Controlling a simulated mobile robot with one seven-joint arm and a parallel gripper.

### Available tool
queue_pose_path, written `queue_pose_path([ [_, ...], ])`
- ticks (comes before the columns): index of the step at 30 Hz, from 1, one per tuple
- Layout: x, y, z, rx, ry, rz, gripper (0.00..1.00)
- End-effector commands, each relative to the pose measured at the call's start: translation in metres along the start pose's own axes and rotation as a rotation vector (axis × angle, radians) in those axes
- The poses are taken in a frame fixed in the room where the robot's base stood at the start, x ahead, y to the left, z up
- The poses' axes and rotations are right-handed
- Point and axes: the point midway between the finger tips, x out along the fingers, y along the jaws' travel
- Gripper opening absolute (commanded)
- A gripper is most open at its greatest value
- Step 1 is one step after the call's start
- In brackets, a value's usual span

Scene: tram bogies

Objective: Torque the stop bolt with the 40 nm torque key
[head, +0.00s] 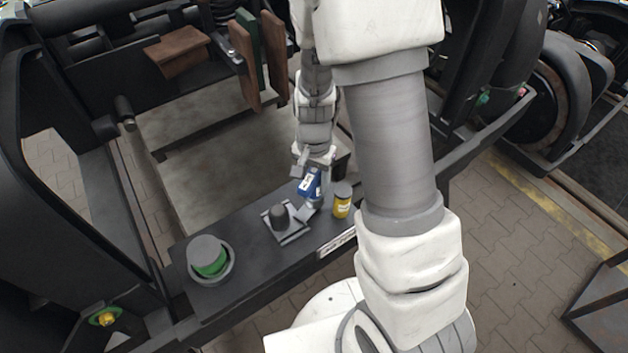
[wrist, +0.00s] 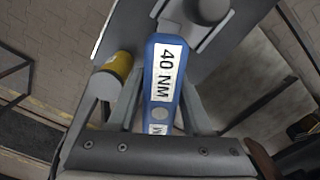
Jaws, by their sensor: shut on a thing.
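The torque key (head: 309,184) is blue with a white label reading 40 NM, which I read in the wrist view (wrist: 166,75). My gripper (head: 313,188) is shut on it, one finger on each side in the wrist view (wrist: 160,112). The key is over the dark beam top, between a yellow cylinder and a grey square plate with a dark knob. I cannot tell whether its lower end touches the beam. A yellow bolt-like head in a green ring (head: 103,319) shows at the lower left; I cannot tell whether it is the stop bolt.
The yellow cylinder (head: 342,201) with a grey cap stands close right of the key. The knobbed plate (head: 291,237) lies just left. A green-banded cylinder (head: 208,257) sits in a grey cup farther left. Brown and green slabs (head: 246,62) stand at the back.

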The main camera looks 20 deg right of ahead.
Motion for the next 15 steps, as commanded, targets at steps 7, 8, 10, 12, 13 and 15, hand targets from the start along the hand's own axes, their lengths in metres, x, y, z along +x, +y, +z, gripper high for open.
queue_pose_path([
  [7,-0.0018,-0.0005,-0.0001,0.148,0.001,0.000,0.00],
  [8,-0.0015,-0.0004,-0.0002,0.159,0.001,-0.001,0.00],
  [10,-0.0009,-0.0003,-0.0004,0.172,0.001,-0.001,0.00],
  [12,-0.0005,-0.0003,-0.0004,0.173,0.001,-0.001,0.00],
  [13,-0.0005,-0.0003,-0.0004,0.172,0.001,-0.001,0.00],
  [15,-0.0005,-0.0003,-0.0004,0.172,0.001,-0.001,0.00],
])
